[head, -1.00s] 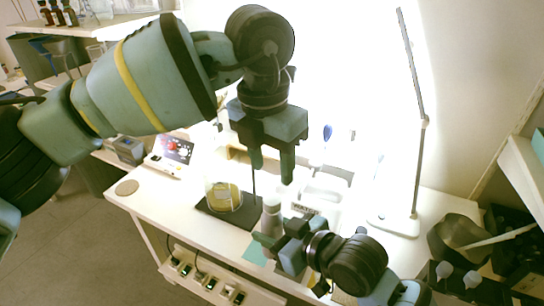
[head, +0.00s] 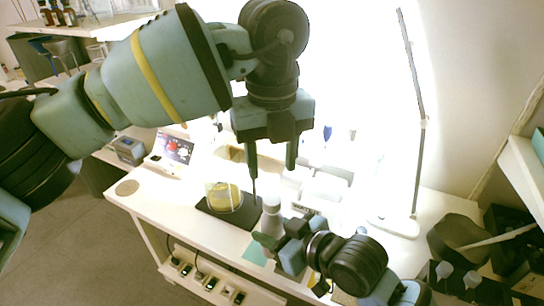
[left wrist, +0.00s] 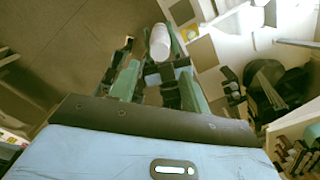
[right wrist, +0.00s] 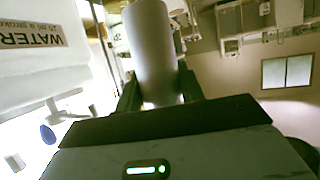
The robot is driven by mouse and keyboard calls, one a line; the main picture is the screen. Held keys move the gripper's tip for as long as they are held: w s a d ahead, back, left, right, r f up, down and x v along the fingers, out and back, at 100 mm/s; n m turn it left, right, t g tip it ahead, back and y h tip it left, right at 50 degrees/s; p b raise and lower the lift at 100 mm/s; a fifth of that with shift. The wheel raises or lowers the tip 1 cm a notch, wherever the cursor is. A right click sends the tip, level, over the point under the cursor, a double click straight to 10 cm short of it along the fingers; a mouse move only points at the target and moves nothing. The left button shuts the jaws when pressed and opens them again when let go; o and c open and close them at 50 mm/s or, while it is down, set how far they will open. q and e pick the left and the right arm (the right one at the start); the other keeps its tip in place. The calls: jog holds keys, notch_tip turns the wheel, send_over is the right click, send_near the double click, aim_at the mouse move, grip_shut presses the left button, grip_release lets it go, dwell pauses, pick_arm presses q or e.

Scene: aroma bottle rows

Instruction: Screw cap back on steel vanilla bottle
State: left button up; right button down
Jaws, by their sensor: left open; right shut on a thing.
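The pale steel bottle (head: 271,216) stands upright near the front edge of the white table. My right gripper (head: 270,236) is shut around its lower body. In the right wrist view the bottle (right wrist: 152,50) rises as a plain grey cylinder between the fingers. My left gripper (head: 272,171) is above the bottle, pointing down, fingers apart and nothing seen between them. The left wrist view shows the bottle (left wrist: 160,42) beyond the open fingers. I cannot make out a separate cap, nor whether one sits on the bottle.
A glass vessel with yellow contents (head: 223,197) stands on a dark base (head: 230,216) left of the bottle, with a thin rod close to my left fingers. A desk lamp (head: 393,223) stands at the right. A teal mat (head: 255,252) lies at the front edge.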

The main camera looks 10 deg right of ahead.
aim_at(272, 199)
pick_arm(q)
jog(key=shift+f, duration=4)
jog(key=c, duration=1)
jog(key=m, duration=2.5)
jog(key=shift+f, duration=0.1)
jog(key=o, duration=1.1)
